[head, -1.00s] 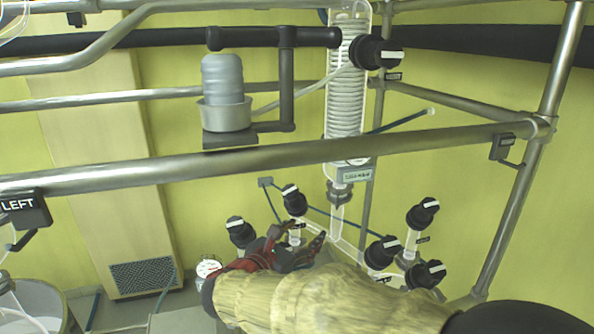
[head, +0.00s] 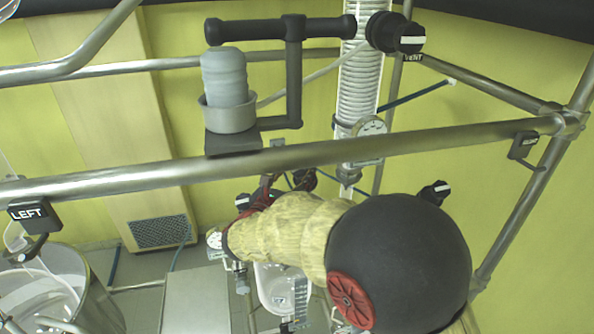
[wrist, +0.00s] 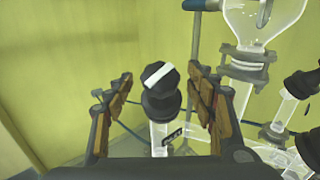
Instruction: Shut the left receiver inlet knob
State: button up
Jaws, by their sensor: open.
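A black knob (wrist: 160,90) with a white bar on its face sits on a clear glass stem in the wrist view. My gripper (wrist: 161,78) is open, with one brown-padded finger on each side of this knob and a visible gap to both.
A steel rail (head: 270,163) crosses in front, with a LEFT tag (head: 35,213) on it. More black knobs (wrist: 302,83) and a glass vessel (wrist: 262,25) stand to the right in the wrist view. A vent knob (head: 395,35) is above, beside the coil condenser (head: 360,80).

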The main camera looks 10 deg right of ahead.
jog(key=shift+w+d, duration=0.15)
jog(key=shift+w, duration=0.1)
jog(key=shift+c, duration=0.7)
jog(key=c, duration=1)
